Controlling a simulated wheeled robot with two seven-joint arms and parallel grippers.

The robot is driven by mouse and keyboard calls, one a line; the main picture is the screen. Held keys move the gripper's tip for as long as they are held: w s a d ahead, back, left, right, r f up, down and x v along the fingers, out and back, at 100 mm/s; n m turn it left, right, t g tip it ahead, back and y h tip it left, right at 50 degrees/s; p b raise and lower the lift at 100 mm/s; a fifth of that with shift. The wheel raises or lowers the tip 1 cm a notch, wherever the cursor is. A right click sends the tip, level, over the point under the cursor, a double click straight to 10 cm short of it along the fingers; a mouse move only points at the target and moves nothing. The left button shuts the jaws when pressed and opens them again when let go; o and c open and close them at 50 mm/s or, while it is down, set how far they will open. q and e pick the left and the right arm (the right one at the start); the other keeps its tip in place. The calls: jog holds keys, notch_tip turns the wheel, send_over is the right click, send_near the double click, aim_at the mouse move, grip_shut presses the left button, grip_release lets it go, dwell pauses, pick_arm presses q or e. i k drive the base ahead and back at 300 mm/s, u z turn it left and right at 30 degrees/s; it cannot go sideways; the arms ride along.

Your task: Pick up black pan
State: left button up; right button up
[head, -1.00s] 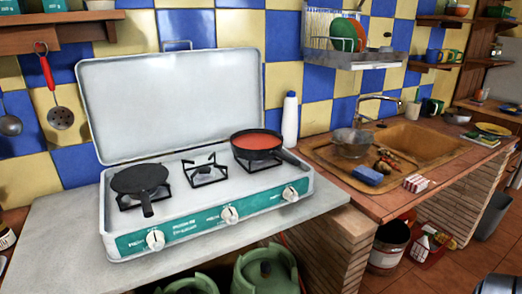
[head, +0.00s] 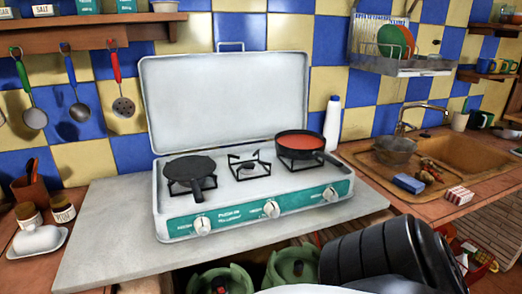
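A flat black pan (head: 189,166) sits on the left burner of the white camping stove (head: 229,188), its handle pointing toward the front edge. A deeper dark pan (head: 300,143) holding red sauce sits on the right burner, its handle pointing to the front right. The middle burner is empty. Neither of my grippers shows in the head view. A dark, ribbed part of my own arm fills the lower right, with no fingertips visible.
The stove lid stands open behind the burners. A white bottle (head: 332,122) stands right of the stove. A butter dish (head: 37,240) and jars stand at the left. The grey counter (head: 105,215) is clear left of the stove. Utensils hang on the wall.

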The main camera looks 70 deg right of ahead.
aim_at(295, 145)
jog(key=k, duration=0.75)
jog(key=z, duration=1.8)
jog(key=i, duration=0.5)
jog(key=u, duration=0.1)
